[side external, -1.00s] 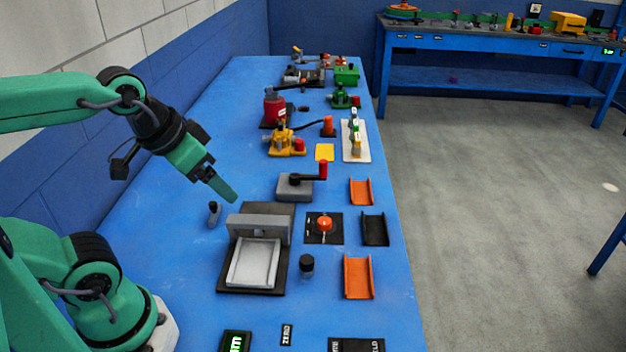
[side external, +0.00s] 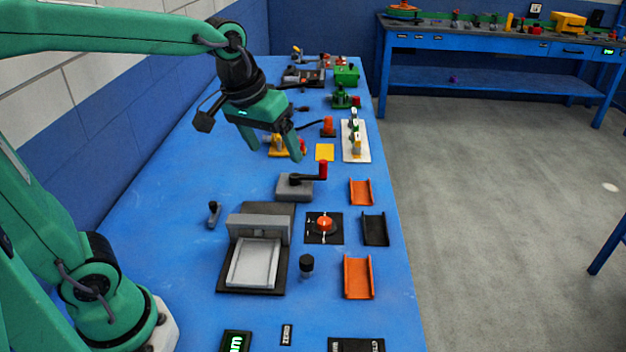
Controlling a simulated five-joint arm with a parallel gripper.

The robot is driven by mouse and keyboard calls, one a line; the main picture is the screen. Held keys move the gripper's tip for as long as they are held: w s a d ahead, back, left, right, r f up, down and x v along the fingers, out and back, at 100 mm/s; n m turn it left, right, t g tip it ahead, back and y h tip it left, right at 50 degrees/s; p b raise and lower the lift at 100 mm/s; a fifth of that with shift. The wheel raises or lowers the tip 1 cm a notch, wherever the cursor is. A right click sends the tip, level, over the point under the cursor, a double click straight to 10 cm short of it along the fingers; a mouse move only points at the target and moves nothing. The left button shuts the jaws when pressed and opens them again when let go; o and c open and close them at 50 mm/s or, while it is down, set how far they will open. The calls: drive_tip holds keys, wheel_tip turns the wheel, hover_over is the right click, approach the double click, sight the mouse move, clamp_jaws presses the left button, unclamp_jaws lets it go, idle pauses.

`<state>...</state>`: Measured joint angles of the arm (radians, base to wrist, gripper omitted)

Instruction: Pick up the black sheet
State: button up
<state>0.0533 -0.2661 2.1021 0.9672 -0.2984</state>
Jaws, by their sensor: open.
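A black piece with raised side edges (side external: 375,229), the only loose-looking black sheet I can make out, lies near the right edge of the blue bench. It sits between two orange pieces of similar shape. My gripper (side external: 273,150) is open and empty, fingers pointing down. It hangs above the bench, farther back and to the left of the black piece, well apart from it. The fingers partly hide a yellow device (side external: 279,146) behind them.
Orange pieces (side external: 361,191) (side external: 358,277) lie behind and in front of the black piece. To its left are an orange button on a dark plate (side external: 324,226), a grey block with a red-handled lever (side external: 295,187), a black knob (side external: 306,264) and a grey fixture (side external: 256,262).

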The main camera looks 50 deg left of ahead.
drive_tip(key=w+d+f+n+g, duration=0.25)
drive_tip(key=w+f, duration=0.25)
drive_tip(key=w, duration=0.8)
drive_tip(key=n+g, duration=0.1)
drive_tip(key=n, duration=0.3)
hover_over(375, 229)
wheel_tip(375, 229, down, 14)
drive_tip(key=shift+f, duration=0.2)
drive_tip(key=shift+f, duration=0.1)
drive_tip(key=shift+f, duration=1.2)
drive_tip(key=shift+s+f, duration=0.1)
drive_tip(key=shift+f, duration=2.5)
